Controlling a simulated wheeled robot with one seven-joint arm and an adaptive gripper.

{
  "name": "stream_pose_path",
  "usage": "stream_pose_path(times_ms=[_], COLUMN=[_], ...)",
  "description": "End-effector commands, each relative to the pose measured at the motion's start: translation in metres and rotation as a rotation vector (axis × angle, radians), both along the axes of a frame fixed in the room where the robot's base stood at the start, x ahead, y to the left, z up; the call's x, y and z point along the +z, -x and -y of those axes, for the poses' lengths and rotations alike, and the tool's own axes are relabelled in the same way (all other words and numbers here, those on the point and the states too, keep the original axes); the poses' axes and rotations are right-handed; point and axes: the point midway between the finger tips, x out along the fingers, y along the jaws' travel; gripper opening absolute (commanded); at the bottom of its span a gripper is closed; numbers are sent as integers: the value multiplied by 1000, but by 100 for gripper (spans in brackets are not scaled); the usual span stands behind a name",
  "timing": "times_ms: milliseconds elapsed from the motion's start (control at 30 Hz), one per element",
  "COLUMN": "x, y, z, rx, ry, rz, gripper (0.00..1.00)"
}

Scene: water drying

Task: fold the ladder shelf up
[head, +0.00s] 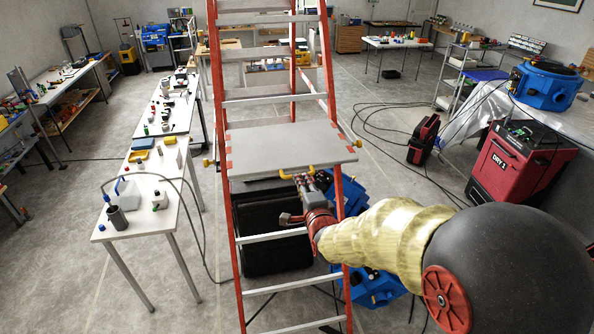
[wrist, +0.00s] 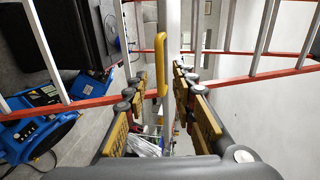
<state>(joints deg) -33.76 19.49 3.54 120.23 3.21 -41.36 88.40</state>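The ladder shelf (head: 285,143) is a flat grey board lying out level between the orange-red rails of the ladder (head: 228,215). A yellow handle (head: 296,174) is on its near edge, and yellow knobs sit at both sides. My gripper (head: 303,183) is just below and in front of that edge, near the handle. In the wrist view the shelf (wrist: 173,30) shows edge-on, with the yellow handle (wrist: 161,62) beside it. The fingers of my gripper (wrist: 159,80) are spread apart, with the handle between them in the picture. Whether they touch it is unclear.
A white table (head: 150,212) with small items and a cable stands left of the ladder. Blue machines (head: 370,288) and a black case (head: 262,225) are behind the lower rungs. A red dryer (head: 520,160) stands right. Cables lie on the open floor.

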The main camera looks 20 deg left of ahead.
Motion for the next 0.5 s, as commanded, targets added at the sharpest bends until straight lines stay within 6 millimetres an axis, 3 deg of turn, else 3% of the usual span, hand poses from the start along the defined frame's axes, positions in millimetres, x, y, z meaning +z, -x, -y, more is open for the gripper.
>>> stream_pose_path(times_ms=[500], x=[-12], y=[-50], z=[-30], rx=[0], ry=[4], rz=[0], gripper=[26])
